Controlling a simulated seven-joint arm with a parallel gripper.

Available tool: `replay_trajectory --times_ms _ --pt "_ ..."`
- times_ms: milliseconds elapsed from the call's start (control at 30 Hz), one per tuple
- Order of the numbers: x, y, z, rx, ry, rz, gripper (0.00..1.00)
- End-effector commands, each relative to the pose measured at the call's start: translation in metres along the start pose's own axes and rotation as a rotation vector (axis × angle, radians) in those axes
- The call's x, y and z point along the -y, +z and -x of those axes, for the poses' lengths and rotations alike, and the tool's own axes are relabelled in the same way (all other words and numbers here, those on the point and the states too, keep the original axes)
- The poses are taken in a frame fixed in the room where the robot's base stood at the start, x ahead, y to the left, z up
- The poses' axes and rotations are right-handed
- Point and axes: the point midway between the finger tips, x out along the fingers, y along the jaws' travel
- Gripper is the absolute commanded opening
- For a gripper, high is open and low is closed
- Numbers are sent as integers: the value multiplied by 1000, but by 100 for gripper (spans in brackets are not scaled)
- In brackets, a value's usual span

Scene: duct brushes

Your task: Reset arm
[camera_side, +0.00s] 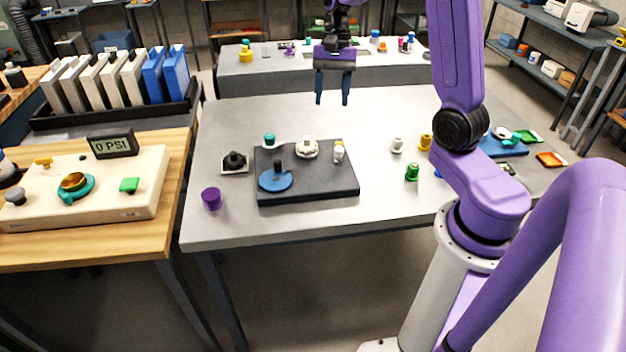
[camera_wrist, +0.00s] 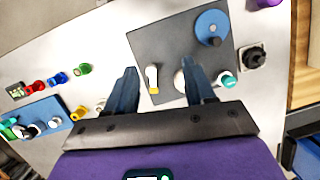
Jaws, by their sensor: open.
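My gripper (camera_side: 332,99) hangs above the far part of the grey table (camera_side: 225,125), fingers pointing down. Its two blue-grey fingers are apart with nothing between them. In the wrist view the open fingers (camera_wrist: 165,85) reach over the dark square board (camera_wrist: 160,50). That board also shows in the side view (camera_side: 330,185), below and nearer the camera than the gripper. On it are a blue disc with a black knob (camera_side: 275,180), a white round part (camera_side: 307,148), a teal-capped part (camera_side: 269,141) and a small white-and-yellow part (camera_side: 338,152).
A black part on a square plate (camera_side: 235,162) and a purple cup (camera_side: 211,198) stand left of the board. Small coloured parts, including a green one (camera_side: 412,172), and a blue tray (camera_side: 500,145) lie right. A panel with a gauge reading 0 PSI (camera_side: 112,144) stands on the wooden bench.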

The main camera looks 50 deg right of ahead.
Motion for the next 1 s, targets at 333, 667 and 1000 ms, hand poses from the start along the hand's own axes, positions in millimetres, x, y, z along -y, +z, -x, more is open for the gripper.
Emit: replay_trajectory --times_ms 333,667,1000 --pt "17 99 -22 -61 115 557 54" --pt "-4 181 -43 -103 201 1087 54" --pt "-53 244 -62 -132 265 1639 54"
